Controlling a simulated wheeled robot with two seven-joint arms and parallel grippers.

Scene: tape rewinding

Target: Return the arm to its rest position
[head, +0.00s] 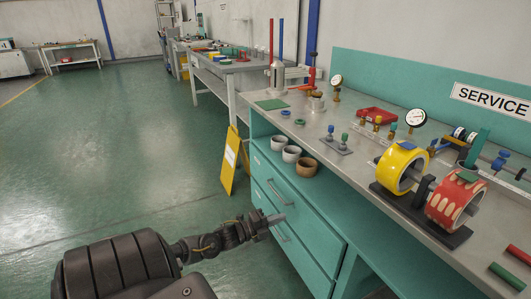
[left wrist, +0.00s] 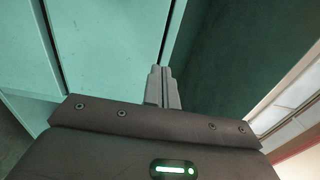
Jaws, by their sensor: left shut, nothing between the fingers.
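My left arm comes in from the lower left of the head view. Its gripper (head: 276,218) is in front of the teal drawers of the workbench, below the bench top. In the left wrist view the gripper's grey fingers (left wrist: 162,88) are together with nothing between them, against a teal surface. My right gripper is not in either view. On the bench top, a yellow tape roll (head: 398,168) and a red tape roll (head: 447,205) stand side by side on a dark stand (head: 420,218).
The workbench (head: 345,185) runs along the right, with gauges, valves and small fittings on it. Several small cups (head: 278,143) sit on its shelf. A yellow floor sign (head: 230,160) stands beside the bench. The green floor (head: 120,150) at left is clear.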

